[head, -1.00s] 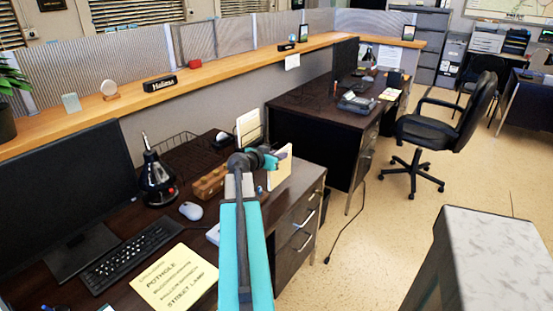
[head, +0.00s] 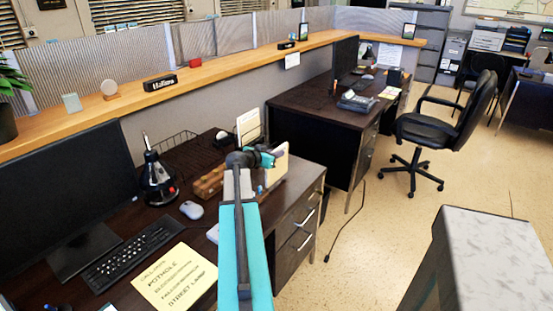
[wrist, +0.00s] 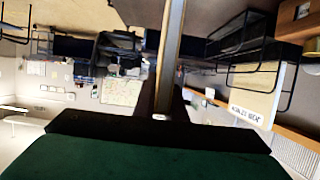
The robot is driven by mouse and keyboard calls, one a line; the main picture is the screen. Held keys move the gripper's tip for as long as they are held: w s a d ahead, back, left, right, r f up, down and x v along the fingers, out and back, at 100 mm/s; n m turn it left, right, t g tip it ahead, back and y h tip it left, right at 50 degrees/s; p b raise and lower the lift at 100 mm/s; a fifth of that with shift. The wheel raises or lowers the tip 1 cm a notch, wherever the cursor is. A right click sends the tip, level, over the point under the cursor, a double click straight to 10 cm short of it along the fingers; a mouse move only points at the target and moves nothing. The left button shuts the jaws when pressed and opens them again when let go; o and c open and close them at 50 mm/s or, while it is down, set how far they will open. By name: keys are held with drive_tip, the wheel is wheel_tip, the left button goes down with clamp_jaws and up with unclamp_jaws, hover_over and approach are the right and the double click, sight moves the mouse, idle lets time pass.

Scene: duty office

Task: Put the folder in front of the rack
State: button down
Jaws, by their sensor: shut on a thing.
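The folder (head: 278,164) is a cream, flat piece held upright over the right end of the near desk. My gripper (head: 264,157) is shut on it. A black wire rack (wrist: 240,42) shows at the upper right of the wrist view, apart from the held folder. Another cream folder (head: 248,126) stands at the rack, behind my gripper in the head view. My arm hides part of the desk there.
A keyboard (head: 133,248) and a yellow sheet (head: 175,278) lie nearer. The desk's right edge is close to the held folder.

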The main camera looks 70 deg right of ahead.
drive_tip(key=shift+f, duration=1.35)
drive_tip(key=c, duration=1.8)
unclamp_jaws()
drive_tip(key=shift+b+v, duration=0.9)
drive_tip(key=shift+v, duration=5.15)
drive_tip(key=shift+r, duration=0.2)
